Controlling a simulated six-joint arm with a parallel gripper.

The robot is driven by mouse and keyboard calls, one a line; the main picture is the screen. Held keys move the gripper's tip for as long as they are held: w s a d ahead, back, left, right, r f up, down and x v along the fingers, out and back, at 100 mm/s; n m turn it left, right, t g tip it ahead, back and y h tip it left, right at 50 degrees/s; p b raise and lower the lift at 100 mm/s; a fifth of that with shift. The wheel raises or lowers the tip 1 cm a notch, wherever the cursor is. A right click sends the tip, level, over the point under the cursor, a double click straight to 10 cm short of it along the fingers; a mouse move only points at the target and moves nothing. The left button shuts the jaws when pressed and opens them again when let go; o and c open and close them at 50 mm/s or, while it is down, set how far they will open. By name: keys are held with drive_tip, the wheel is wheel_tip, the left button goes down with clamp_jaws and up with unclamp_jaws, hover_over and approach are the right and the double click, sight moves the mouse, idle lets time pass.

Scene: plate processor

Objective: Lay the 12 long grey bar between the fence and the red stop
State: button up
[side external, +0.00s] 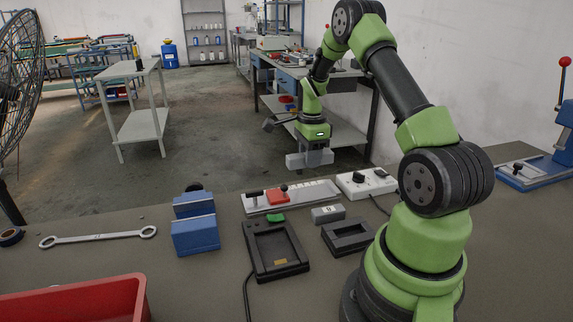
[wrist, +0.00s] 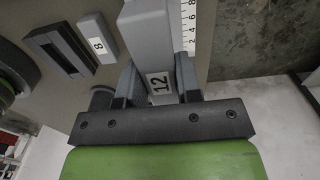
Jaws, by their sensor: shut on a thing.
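My gripper (side external: 312,150) is shut on the long grey bar (side external: 298,161) and holds it in the air above the back of the bench. The bar, labelled 12, lies between both fingers in the wrist view (wrist: 146,40). The red stop (side external: 277,195) sits on a pale rail with a scale (side external: 313,191), below and left of the gripper in the side view. The scale (wrist: 188,22) shows beside the bar in the wrist view; the red stop is not visible there. I cannot clearly pick out the fence from the rail.
A short grey block labelled 8 (side external: 328,214) lies in front of the rail, near a black frame (side external: 348,236) and a black tray (side external: 253,259). A blue block (side external: 195,236), a wrench (side external: 97,237) and a red bin (side external: 75,301) stand left. A white knobbed box (side external: 366,183) adjoins the rail's right.

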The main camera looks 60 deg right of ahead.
sight(309, 194)
drive_tip(key=shift+d+f, duration=0.1)
drive_tip(key=shift+f, duration=3.65)
drive_tip(key=shift+f, duration=0.65)
drive_tip(key=o, duration=1)
drive_tip(key=shift+o, duration=0.2)
drive_tip(key=shift+s, duration=0.1)
drive_tip(key=shift+c, duration=1.1)
